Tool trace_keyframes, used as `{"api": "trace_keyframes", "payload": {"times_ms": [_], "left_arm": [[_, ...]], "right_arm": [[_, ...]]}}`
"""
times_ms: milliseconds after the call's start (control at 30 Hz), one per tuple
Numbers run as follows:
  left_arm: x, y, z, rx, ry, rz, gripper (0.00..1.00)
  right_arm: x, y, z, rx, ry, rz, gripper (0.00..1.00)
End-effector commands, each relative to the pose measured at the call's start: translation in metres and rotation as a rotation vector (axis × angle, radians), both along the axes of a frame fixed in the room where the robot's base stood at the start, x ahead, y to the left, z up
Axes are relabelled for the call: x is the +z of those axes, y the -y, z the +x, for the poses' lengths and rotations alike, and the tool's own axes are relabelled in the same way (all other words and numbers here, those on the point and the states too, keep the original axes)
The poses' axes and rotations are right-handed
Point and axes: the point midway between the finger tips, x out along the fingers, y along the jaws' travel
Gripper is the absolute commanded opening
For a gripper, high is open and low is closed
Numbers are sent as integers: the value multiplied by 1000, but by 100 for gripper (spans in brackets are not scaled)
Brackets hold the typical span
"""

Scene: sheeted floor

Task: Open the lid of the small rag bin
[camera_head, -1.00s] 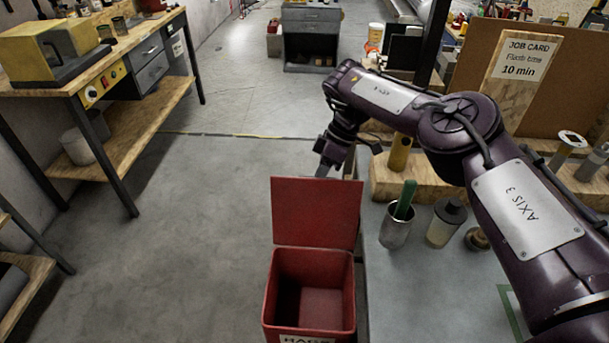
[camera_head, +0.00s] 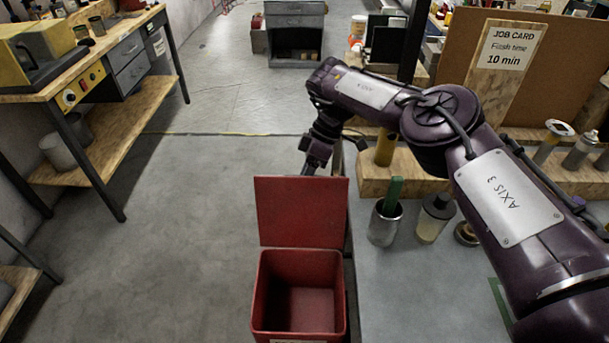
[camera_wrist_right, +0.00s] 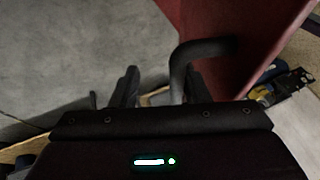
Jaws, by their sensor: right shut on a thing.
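The small red rag bin (camera_head: 330,290) stands at the lower middle of the head view, with its inside open and looking empty. Its red lid (camera_head: 301,212) stands raised, about upright, at the bin's far edge. The lid also fills the upper right of the right wrist view (camera_wrist_right: 240,50). A dark bent handle (camera_wrist_right: 200,50) on the lid runs down to my right gripper (camera_wrist_right: 158,88). The right gripper is behind the lid in the head view (camera_head: 311,166), shut on the handle; its fingertips are partly hidden there. My left gripper is not in view.
A grey-topped bench (camera_head: 410,285) stands right of the bin, with a metal cup (camera_head: 384,224), a bottle (camera_head: 435,217) and a wooden block (camera_head: 420,178). A workbench (camera_head: 100,145) stands at the left. The floor (camera_head: 190,230) left of the bin is clear.

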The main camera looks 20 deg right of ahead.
Motion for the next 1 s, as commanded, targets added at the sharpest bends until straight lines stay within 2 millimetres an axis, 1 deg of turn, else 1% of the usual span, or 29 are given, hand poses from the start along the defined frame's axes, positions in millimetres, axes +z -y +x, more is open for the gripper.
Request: {"api": "trace_keyframes", "payload": {"times_ms": [133,767,867,1000], "left_arm": [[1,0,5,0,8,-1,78],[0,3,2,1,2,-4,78],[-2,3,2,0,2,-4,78],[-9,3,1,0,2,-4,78]], "right_arm": [[1,1,1,-1,5,-3,34],[3,-1,2,0,6,2,34],[8,2,3,1,7,0,34],[26,12,7,-1,11,-1,34]]}}
